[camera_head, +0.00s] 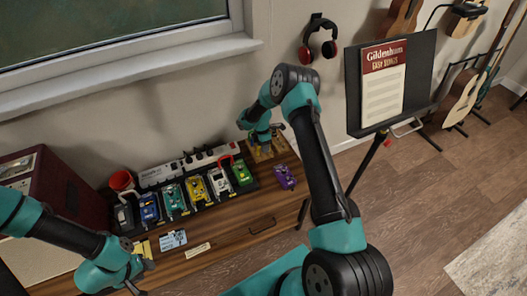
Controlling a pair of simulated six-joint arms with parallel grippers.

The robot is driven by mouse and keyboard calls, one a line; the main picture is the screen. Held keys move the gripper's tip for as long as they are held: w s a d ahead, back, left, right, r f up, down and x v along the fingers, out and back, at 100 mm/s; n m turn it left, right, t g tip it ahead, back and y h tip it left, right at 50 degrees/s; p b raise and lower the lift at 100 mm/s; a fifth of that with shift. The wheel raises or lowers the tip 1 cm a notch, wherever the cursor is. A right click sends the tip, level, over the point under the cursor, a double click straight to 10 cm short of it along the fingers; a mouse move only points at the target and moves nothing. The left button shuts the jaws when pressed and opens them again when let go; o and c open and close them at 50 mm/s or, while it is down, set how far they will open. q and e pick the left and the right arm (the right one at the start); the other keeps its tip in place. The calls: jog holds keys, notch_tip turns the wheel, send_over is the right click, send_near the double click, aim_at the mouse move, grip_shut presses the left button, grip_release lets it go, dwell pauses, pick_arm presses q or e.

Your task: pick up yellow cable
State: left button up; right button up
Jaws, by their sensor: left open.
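A small yellow item (142,247) lies on the front left of the wooden cabinet top. It may be the yellow cable, but it is too small and partly covered to tell. My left gripper (145,278) is open just in front of it, at the cabinet's front left edge. My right gripper (262,142) is at the back right of the cabinet, over a tan wooden piece (267,154). Its fingers are too small and dark to read.
A black pedalboard (209,205) holds several coloured pedals. A power strip (190,166) lies behind it. A purple pedal (285,177) sits at the right. A red cup (121,181) and a dark red amplifier (68,190) stand left. A music stand (421,75) rises at the right.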

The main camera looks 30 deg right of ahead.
grip_shut()
dwell(0.5)
notch_tip(320, 180, up, 10)
dwell(0.5)
dwell(0.4)
